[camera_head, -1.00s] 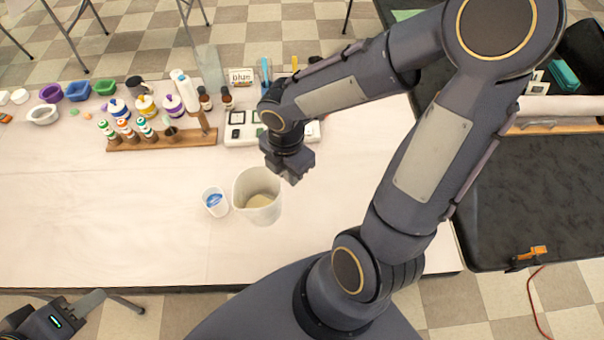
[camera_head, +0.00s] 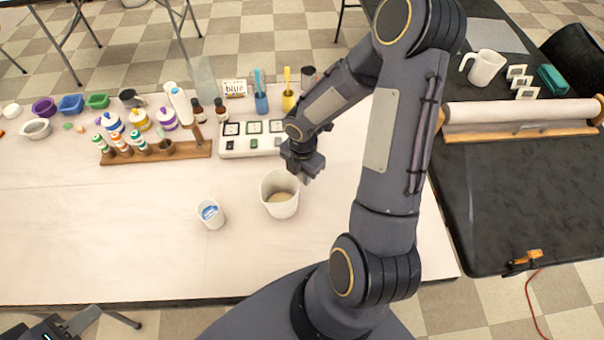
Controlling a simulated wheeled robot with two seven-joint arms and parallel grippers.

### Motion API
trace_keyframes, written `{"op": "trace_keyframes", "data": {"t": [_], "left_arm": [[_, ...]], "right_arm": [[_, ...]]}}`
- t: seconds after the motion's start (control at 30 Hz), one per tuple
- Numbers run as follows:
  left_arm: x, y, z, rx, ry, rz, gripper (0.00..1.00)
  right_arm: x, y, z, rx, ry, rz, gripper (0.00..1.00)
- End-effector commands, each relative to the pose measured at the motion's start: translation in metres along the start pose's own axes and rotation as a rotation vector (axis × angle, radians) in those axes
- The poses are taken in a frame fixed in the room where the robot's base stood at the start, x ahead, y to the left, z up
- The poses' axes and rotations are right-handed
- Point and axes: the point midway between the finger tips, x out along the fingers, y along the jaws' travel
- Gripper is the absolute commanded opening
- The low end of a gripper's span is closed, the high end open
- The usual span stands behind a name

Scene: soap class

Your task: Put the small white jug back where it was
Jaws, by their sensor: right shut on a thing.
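A white jug (camera_head: 279,204) with pale yellowish contents is upright over the front middle of the pale table. My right gripper (camera_head: 305,172) is shut at its upper right side; the gripped part is hidden behind the fingers. I cannot tell whether its base touches the table. A smaller white cup (camera_head: 211,213) with a blue label stands to its left, apart from it. Another white jug (camera_head: 485,67) with a handle stands on the black table at the right. My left gripper (camera_head: 75,322) is partly in view at the bottom left edge, and its opening is unclear.
A white device with square panels (camera_head: 250,140) and a wooden rack of bottles (camera_head: 157,152) stand behind. Blue (camera_head: 261,101) and yellow (camera_head: 289,99) cups are at the back. A paper roll (camera_head: 520,112) lies on the black table. The pale table's front left is clear.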

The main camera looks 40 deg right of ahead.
Motion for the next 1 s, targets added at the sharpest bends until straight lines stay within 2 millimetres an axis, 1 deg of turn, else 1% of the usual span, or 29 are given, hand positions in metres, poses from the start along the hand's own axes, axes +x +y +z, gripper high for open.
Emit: {"op": "trace_keyframes", "data": {"t": [0.23, 0.4, 0.43, 0.57, 0.87, 0.97, 1.0], "left_arm": [[0.0, 0.0, 0.0, 0.0, 0.0, 0.0, 0.36], [0.004, -0.002, 0.002, 0.0, 0.0, 0.0, 0.36], [0.003, -0.001, 0.001, 0.0, 0.0, 0.0, 0.36], [0.002, -0.001, 0.001, 0.0, 0.0, 0.0, 0.36], [0.001, 0.0, 0.0, 0.0, 0.0, 0.0, 0.36], [-0.002, 0.001, -0.001, 0.0, 0.0, 0.0, 0.36], [-0.003, 0.001, -0.001, 0.0, 0.0, 0.0, 0.36]], "right_arm": [[0.001, 0.0, 0.0, 0.0, -0.001, 0.002, 0.0], [0.006, 0.0, 0.0, 0.0, 0.0, 0.001, 0.0], [0.004, 0.0, 0.0, 0.0, -0.001, 0.001, 0.26], [0.004, 0.0, 0.0, 0.0, 0.0, 0.001, 0.43], [0.002, 0.0, 0.0, 0.0, -0.001, 0.001, 0.43], [-0.005, 0.001, 0.0, 0.001, -0.002, 0.003, 0.43], [-0.011, 0.001, 0.001, 0.001, -0.003, 0.003, 0.43]]}}
